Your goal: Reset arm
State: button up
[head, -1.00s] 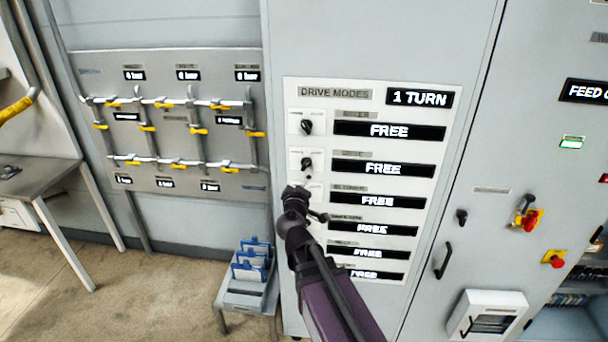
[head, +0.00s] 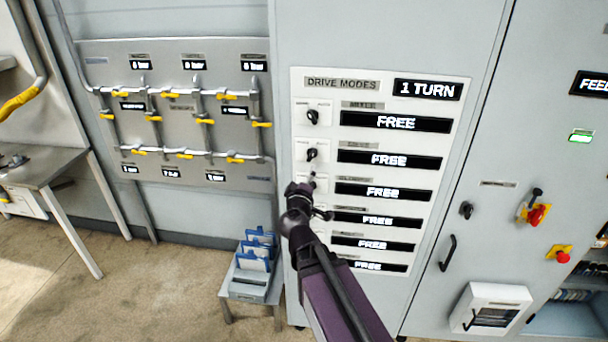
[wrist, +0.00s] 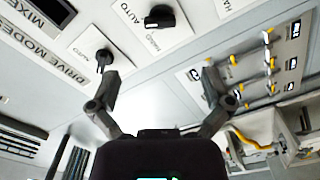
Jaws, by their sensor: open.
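My purple arm reaches up from the bottom of the head view to the drive modes panel (head: 455,150). My gripper (head: 305,188) is in front of the left column of knobs, just below the second knob (head: 311,155). In the wrist view my gripper (wrist: 158,90) has its two dark fingers spread wide with nothing between them. A black knob (wrist: 104,57) appears close to the left fingertip; I cannot tell if they touch. Another knob (wrist: 160,17) with AUTO and HAND labels lies beyond the gap. The top knob (head: 313,117) is clear of my gripper. My arm hides the lower knobs.
A pipe board with yellow valve handles (head: 228,96) is on the left wall. A small stand with blue-edged holders (head: 252,262) is on the floor. A metal table (head: 40,165) is at far left. A red-and-yellow switch (head: 535,212) and a door handle (head: 447,253) are at right.

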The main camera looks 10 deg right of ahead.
jog(key=s+d+f+m+g+h+b, duration=0.1)
jog(key=s+d+f+m+g, duration=0.3)
jog(key=f, duration=0.3)
jog(key=s+d+f+m+g+h+b, duration=0.1)
jog(key=s+d+f+m+g+b, duration=0.15)
jog(key=d+f+g, duration=0.3)
jog(key=s+a+f+m+g+y+b, duration=0.1)
jog(key=s+a+f+g+y, duration=0.1)
jog(key=s+f+g+y, duration=0.1)
jog(key=s+a+f+g+y+b, duration=0.1)
jog(key=s+a+f+g+y, duration=0.2)
jog(key=s+f, duration=0.5)
jog(key=shift+s+a+f+m+g+y, duration=0.15)
jog(key=shift+a+f+m+g+y, duration=0.2)
jog(key=shift+g+y, duration=0.5)
